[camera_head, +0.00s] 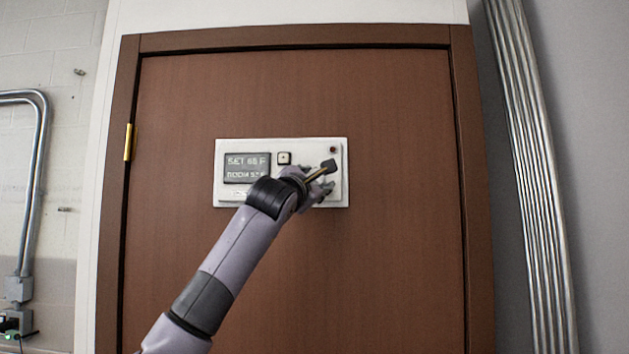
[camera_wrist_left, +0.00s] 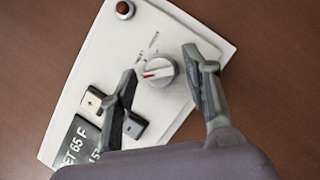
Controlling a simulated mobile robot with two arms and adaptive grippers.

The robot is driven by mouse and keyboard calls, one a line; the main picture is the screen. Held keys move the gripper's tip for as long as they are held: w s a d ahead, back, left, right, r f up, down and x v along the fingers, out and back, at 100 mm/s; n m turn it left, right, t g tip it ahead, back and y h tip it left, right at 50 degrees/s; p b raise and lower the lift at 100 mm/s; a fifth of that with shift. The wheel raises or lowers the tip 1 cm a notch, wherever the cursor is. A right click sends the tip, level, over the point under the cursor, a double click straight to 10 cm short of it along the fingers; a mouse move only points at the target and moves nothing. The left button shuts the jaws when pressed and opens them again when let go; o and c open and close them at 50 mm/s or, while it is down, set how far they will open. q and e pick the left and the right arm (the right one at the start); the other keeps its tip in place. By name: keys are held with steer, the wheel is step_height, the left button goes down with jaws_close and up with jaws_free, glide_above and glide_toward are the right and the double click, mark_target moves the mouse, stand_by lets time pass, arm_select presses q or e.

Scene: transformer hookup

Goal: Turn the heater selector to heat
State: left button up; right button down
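The heater selector (camera_wrist_left: 158,72) is a round pale knob with a red pointer mark, on a white control panel (camera_wrist_left: 180,22). In the left wrist view it sits between the two fingers of my left gripper (camera_wrist_left: 160,82), which are spread apart with a gap on each side of the knob. In the head view my left gripper (camera_head: 322,180) is at the right half of the panel (camera_head: 283,146) and hides the knob. Small lettering beside the knob is too small to read. My right gripper is not in view.
The panel also bears a grey display (camera_head: 246,167) reading "SET 65 F", a small square button (camera_head: 284,158) and a red round light or button (camera_head: 333,150). It is mounted on a brown door (camera_head: 390,250). Metal conduits (camera_head: 535,170) run along the right wall.

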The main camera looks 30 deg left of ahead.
arm_select(q)
jaws_close()
stand_by(0.3)
steer(key=m+g+h+p, duration=0.1)
steer(key=m+p, duration=0.5)
steer(key=p, duration=0.1)
steer(key=m+g+h+p, duration=0.1)
steer(key=m+p, duration=0.2)
steer(key=shift+a+r+m+g+h+p, duration=0.1)
steer(key=shift+r+m+g+h+p, duration=0.2)
steer(key=shift+m+p, duration=0.1)
stand_by(0.5)
